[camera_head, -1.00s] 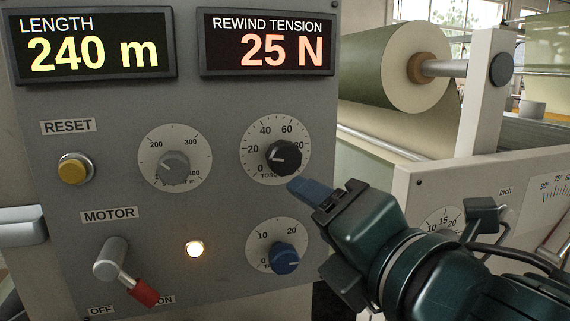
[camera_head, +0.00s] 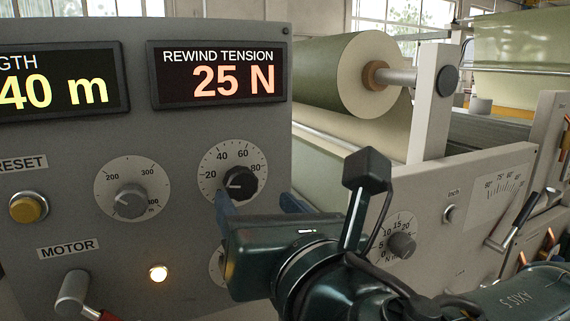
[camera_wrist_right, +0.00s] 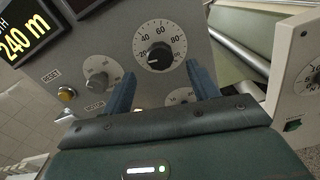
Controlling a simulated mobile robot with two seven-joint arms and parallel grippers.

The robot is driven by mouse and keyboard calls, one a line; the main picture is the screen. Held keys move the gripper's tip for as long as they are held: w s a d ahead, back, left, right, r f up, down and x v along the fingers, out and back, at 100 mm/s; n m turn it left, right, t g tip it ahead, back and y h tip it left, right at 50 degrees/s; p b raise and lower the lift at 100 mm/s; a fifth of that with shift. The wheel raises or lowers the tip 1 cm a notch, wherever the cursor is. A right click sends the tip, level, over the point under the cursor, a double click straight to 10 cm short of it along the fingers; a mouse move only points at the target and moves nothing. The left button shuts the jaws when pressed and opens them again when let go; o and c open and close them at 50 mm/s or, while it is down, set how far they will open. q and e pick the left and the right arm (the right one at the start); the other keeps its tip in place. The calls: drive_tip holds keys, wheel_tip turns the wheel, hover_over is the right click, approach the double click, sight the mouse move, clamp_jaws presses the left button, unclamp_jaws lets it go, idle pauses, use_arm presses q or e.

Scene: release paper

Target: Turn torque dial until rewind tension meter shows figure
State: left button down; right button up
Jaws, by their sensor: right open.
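The torque dial (camera_head: 240,184) is a black knob on a round white scale, its pointer toward the lower left near the low numbers. The rewind tension meter (camera_head: 219,72) above it shows 25 N in orange. My right gripper (camera_head: 256,202) is open and empty, its blue fingers spread just below the dial and apart from it. In the right wrist view the dial (camera_wrist_right: 160,56) lies ahead, between and beyond the two fingers (camera_wrist_right: 158,88). My left gripper is not in view.
On the same panel are a length dial (camera_head: 131,202), a yellow reset button (camera_head: 28,208), a lit lamp (camera_head: 158,273) and a motor lever (camera_head: 74,292). A paper roll (camera_head: 372,75) stands behind right. Another panel with a grey knob (camera_head: 402,245) is close to my right arm.

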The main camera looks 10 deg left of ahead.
sight(244, 187)
drive_tip(key=p+x, duration=0.1)
drive_tip(key=x, duration=0.6)
drive_tip(key=shift+w+a, duration=0.1)
drive_tip(key=shift+c, duration=0.5)
drive_tip(key=c, duration=0.9)
